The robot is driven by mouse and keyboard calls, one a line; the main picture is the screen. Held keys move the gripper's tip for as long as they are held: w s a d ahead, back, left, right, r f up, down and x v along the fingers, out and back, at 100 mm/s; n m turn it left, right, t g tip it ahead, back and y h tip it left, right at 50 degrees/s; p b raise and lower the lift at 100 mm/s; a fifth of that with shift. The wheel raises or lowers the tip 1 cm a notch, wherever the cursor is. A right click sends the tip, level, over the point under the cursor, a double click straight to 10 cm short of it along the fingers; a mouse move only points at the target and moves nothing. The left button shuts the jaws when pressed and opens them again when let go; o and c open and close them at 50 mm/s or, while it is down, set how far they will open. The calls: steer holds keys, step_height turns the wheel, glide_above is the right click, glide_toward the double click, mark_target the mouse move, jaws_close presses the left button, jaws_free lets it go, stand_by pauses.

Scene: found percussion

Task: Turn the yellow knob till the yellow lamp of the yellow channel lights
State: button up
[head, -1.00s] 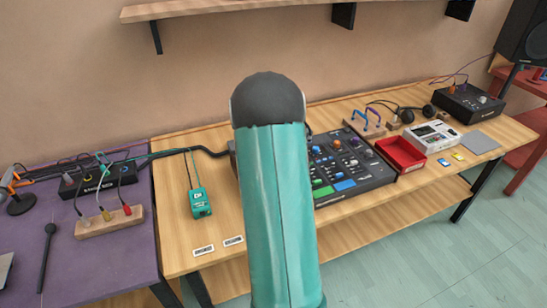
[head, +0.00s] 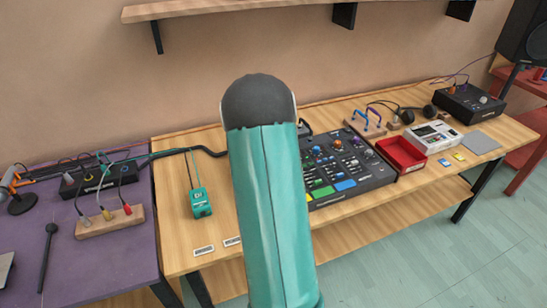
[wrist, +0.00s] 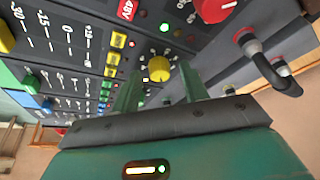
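The yellow knob (wrist: 159,69) shows in the wrist view on the dark panel of a mixer, which the head view also shows (head: 375,174). My gripper (wrist: 160,78) is open, with its two green fingers pointing at the panel, one on each side of the knob. Gaps show between the fingers and the knob; I see no contact. Small green and red lights glow near the knob; I cannot make out a lit yellow lamp. In the head view my arm hides the gripper, the yellow knob and the mixer's left part.
A red tray (head: 401,154) stands right of the mixer. A teal box (head: 200,203) with a cable lies on the table to the left.

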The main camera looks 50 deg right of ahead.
steer(key=shift+r, duration=0.1)
steer(key=v, duration=1.3)
steer(key=shift+a+r, duration=0.15)
steer(key=shift+r, duration=0.15)
steer(key=shift+a, duration=0.1)
steer(key=s+a+r+n+t+y, duration=0.15)
steer(key=a+r+n, duration=0.3)
steer(key=a, duration=0.75)
steer(key=a+r+n+t, duration=0.25)
steer(key=a+r, duration=0.25)
steer(key=a, duration=0.7)
steer(key=s+a+n+y, duration=0.1)
steer(key=s+a+n, duration=0.3)
steer(key=a, duration=0.5)
steer(key=s+a+n+t+y, duration=0.1)
steer(key=s+a+n+y, duration=0.1)
steer(key=s+a+n, duration=0.3)
steer(key=s+a, duration=0.3)
steer(key=a, duration=0.1)
steer(key=shift+a, duration=0.35)
steer(key=shift+d+f, duration=0.1)
steer(key=shift+d, duration=0.05)
